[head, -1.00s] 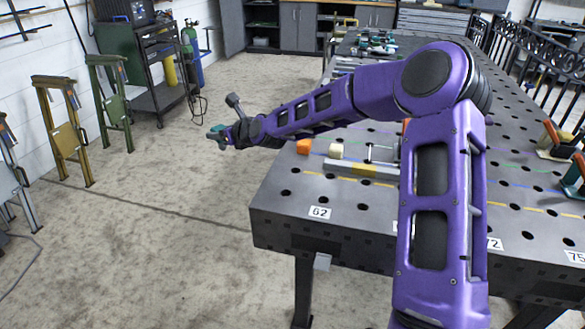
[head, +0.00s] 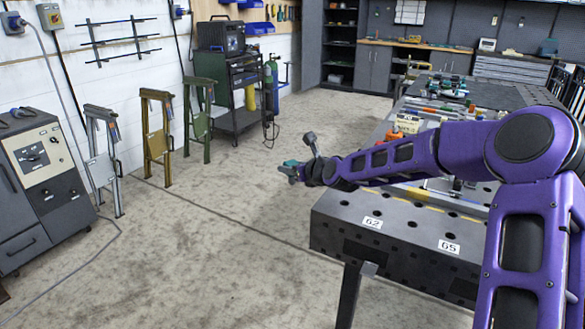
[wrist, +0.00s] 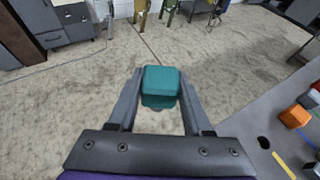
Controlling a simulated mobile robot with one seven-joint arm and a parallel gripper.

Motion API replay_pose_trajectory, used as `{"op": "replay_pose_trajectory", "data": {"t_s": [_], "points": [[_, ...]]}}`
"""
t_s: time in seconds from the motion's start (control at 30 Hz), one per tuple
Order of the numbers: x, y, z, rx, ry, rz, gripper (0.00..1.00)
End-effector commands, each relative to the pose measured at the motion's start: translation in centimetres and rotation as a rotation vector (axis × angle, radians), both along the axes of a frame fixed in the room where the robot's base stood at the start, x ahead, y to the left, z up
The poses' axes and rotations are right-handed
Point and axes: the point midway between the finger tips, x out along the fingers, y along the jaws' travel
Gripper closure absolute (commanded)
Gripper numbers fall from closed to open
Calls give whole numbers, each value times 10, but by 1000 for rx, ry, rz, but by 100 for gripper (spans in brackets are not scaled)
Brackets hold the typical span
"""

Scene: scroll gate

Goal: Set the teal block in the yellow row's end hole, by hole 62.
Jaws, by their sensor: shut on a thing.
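My gripper (wrist: 160,92) is shut on the teal block (wrist: 161,80), which sits between its two fingertips in the wrist view. In the head view my gripper (head: 291,171) is out to the left of the table, over bare floor. The label 62 (head: 372,223) is on the near left edge of the dark holed table (head: 335,222). Several holes lie behind the labels. A yellow painted line (wrist: 283,165) shows on the table in the wrist view; my arm hides part of the tabletop in the head view.
An orange block (wrist: 295,116) stands on the table. A label 65 (head: 449,246) is to the right of 62. Floor is clear between the table and the yellow stand (head: 156,137), green stand (head: 198,108) and grey cabinet (head: 45,185).

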Motion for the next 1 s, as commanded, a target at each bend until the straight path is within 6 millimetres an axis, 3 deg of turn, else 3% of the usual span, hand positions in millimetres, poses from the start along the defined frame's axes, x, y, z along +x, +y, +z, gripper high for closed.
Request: {"op": "replay_pose_trajectory", "data": {"t_s": [0.07,0.27,0.5,0.7,0.87,1.0], "points": [[0,0,1,1,-2,-1,100],[-36,-44,-27,-3,2,-128,100],[-99,-122,-78,-2,8,-361,100],[-140,-172,-111,0,6,-517,100],[-161,-198,-126,0,3,-597,100],[-160,-198,-127,4,2,-598,100]]}}
